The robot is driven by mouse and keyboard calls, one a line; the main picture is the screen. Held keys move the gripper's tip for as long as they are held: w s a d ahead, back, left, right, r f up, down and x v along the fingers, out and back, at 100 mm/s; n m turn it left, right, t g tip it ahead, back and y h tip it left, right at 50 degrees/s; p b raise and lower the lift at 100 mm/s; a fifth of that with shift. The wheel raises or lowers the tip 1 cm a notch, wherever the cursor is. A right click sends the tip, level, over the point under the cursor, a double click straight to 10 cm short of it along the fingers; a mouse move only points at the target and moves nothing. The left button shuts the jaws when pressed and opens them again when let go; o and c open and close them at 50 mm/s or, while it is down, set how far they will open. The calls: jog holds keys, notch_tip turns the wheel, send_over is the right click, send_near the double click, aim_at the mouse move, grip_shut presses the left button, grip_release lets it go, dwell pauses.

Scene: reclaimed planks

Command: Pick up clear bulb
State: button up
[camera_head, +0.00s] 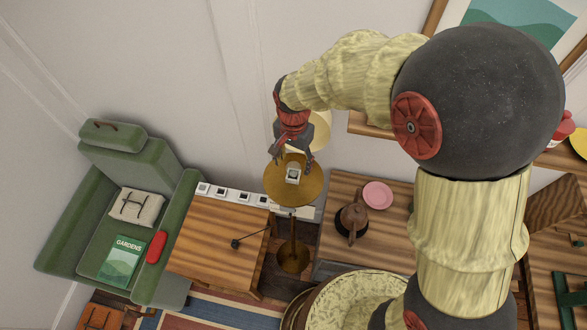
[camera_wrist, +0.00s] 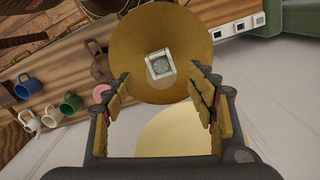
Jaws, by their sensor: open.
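The clear bulb (camera_wrist: 161,66) appears as a pale rounded shape in a small white square holder on a round golden-brown tray top (camera_wrist: 150,20). In the head view, the small white item (camera_head: 293,174) sits near the middle of that round top (camera_head: 310,190), and the bulb itself is too small to make out. My gripper (camera_head: 293,158) is above the round top with its fingers pointing down. In the wrist view, my gripper (camera_wrist: 159,76) is open and empty, and the bulb lies between the fingertips, apart from both.
A cream lampshade (camera_head: 320,133) stands close behind my gripper. A wooden table (camera_head: 215,235) and a green armchair (camera_head: 105,215) are at left. Several mugs (camera_wrist: 70,102) show in the wrist view.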

aim_at(293, 165)
jog(key=shift+f+p, duration=0.4)
jog(key=shift+f, duration=1.85)
jog(key=shift+w, duration=0.1)
jog(key=shift+c, duration=0.4)
jog(key=c, duration=1.1)
